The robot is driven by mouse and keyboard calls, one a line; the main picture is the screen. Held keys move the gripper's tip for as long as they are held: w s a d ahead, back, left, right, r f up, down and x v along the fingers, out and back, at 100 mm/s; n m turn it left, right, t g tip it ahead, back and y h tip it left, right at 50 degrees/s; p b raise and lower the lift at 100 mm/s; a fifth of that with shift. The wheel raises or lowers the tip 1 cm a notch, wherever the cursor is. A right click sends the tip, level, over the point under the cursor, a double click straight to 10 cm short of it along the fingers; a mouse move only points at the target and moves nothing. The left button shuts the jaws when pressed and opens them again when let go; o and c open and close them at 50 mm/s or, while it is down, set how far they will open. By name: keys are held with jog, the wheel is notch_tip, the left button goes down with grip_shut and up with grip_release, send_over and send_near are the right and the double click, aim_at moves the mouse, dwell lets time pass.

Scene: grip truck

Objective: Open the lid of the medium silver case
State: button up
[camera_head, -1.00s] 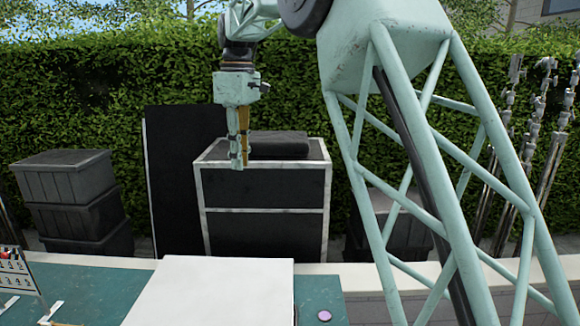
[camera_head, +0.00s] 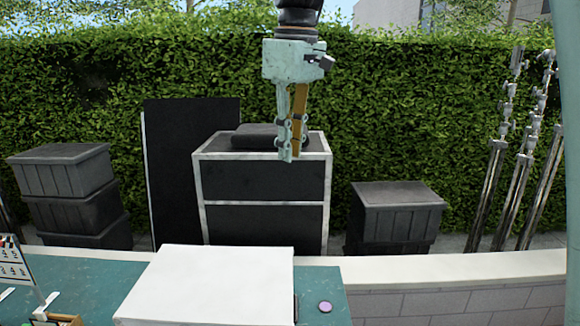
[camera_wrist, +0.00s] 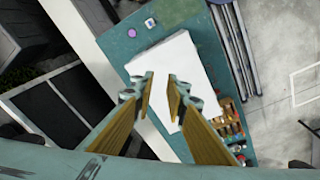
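My gripper (camera_head: 288,158) hangs fingers-down in the air above and beyond the case in the head view. In the wrist view my gripper (camera_wrist: 161,76) has its fingertips apart with nothing between them. Any latch or handle is too small to tell.
A small purple disc (camera_head: 325,306) lies right of the case. A card stand (camera_head: 18,270) is at the left. A black, white-edged cabinet (camera_head: 265,218) and dark crates (camera_head: 62,175) stand beyond a low wall (camera_head: 460,262). Several brown items (camera_wrist: 232,128) sit on the table.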

jog(key=s+d+f+m+t+b, duration=0.1)
jog(key=s+d+f+m+b, duration=0.2)
jog(key=s+d, duration=0.65)
jog(key=s+d+f+m+b, duration=0.2)
jog(key=s+f, duration=0.5)
jog(key=s, duration=0.4)
jog(key=s+d+f+m+t+b, duration=0.1)
jog(key=s+d+f+m+b, duration=0.2)
jog(key=s+f, duration=0.4)
jog(key=s+d+f+m+t+b, duration=0.1)
jog(key=s+d+f+b, duration=0.3)
jog(key=s, duration=1)
notch_tip(320, 180, down, 4)
jog(key=shift+s+d+m+h+b, duration=0.35)
jog(key=shift+d+m, duration=0.45)
jog(key=shift+d, duration=0.45)
